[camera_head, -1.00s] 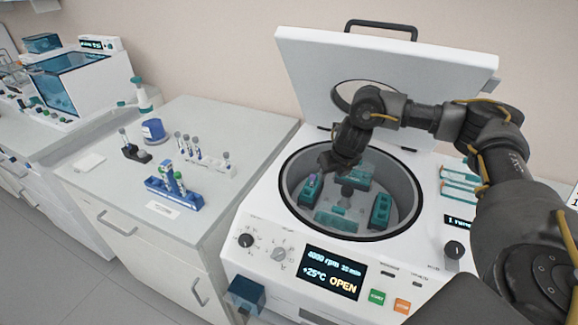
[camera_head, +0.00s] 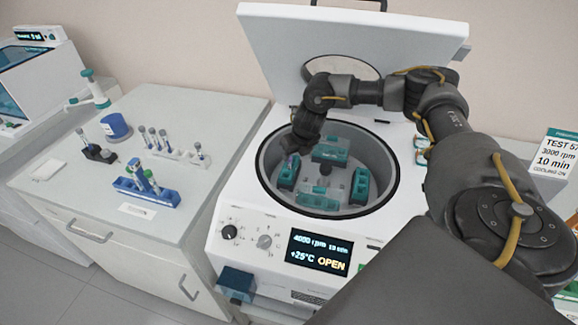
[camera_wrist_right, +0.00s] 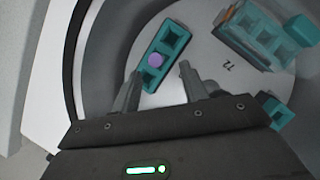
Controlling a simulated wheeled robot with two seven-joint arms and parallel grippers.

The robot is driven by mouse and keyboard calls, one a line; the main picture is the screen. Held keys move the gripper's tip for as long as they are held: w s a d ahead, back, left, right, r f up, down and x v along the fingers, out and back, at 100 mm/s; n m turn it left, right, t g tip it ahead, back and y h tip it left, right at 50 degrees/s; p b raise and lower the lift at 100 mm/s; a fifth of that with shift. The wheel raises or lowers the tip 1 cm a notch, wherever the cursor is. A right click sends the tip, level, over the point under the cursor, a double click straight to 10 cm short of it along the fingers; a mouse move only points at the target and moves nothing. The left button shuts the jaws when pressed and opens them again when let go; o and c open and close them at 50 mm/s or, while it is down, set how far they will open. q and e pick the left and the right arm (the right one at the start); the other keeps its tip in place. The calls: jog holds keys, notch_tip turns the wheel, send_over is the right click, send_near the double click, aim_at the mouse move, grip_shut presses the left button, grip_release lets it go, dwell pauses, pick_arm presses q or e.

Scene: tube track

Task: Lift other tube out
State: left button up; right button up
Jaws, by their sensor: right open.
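The centrifuge (camera_head: 228,190) stands open, its lid (camera_head: 420,60) raised. Teal buckets sit in its round bowl. The left bucket (camera_head: 288,178) holds one tube with a purple cap (camera_wrist_right: 155,60), in its middle hole; the other holes of that bucket look empty in the right wrist view. My right gripper (camera_head: 292,150) is inside the bowl above this bucket. In the right wrist view its two fingers (camera_wrist_right: 158,78) are open and apart, with the purple cap just beyond the gap between their tips. Nothing is held. My left gripper is not in view.
The bowl wall (camera_wrist_right: 100,70) is close to my right gripper. On the bench to the left are a blue rack (camera_head: 125,188) with tubes, a white rack (camera_head: 180,155) with several tubes, and a blue container (camera_head: 115,127). The bench front is partly clear.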

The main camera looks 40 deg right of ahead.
aim_at(291, 159)
jog(key=shift+s, duration=0.1)
jog(key=x, duration=0.2)
jog(key=p+x, duration=0.1)
jog(key=x, duration=0.1)
jog(key=shift+w+a, duration=0.25)
jog(key=shift+w+d+f+p, duration=0.1)
jog(key=shift+w+f+p, duration=0.15)
jog(key=shift+f, duration=0.2)
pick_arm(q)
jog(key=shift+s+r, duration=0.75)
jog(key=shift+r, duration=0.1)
pick_arm(e)
jog(key=shift+s+r, duration=0.1)
jog(key=shift+s, duration=0.1)
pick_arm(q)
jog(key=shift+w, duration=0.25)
pick_arm(e)
jog(key=c, duration=0.8)
